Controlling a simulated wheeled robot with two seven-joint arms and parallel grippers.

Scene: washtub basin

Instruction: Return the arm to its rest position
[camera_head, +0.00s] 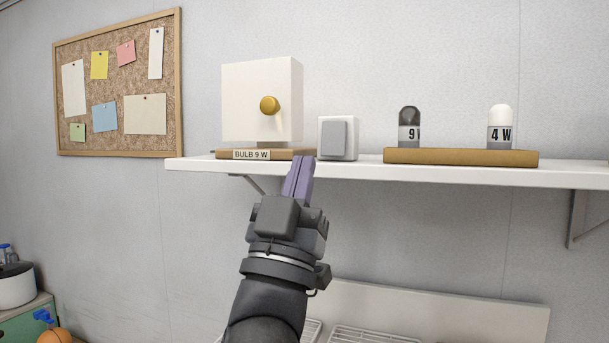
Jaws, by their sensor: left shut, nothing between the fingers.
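My left gripper (299,172) is in the middle of the head view, at the end of my dark arm (268,310) that rises from the bottom edge. Its purple fingers are together with nothing between them. The fingertips point up at the shelf's front edge, below the gap between a white box and a white switch. Whether they touch the shelf cannot be told. My right gripper is out of view.
The white shelf (350,171) holds a white box (245,95) with a gold knob on a base labelled "BULB 9 W", the switch (338,138), and a wooden stand (460,157) with two bulbs marked 9 and 4 W. A white pot (15,287) stands lower left.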

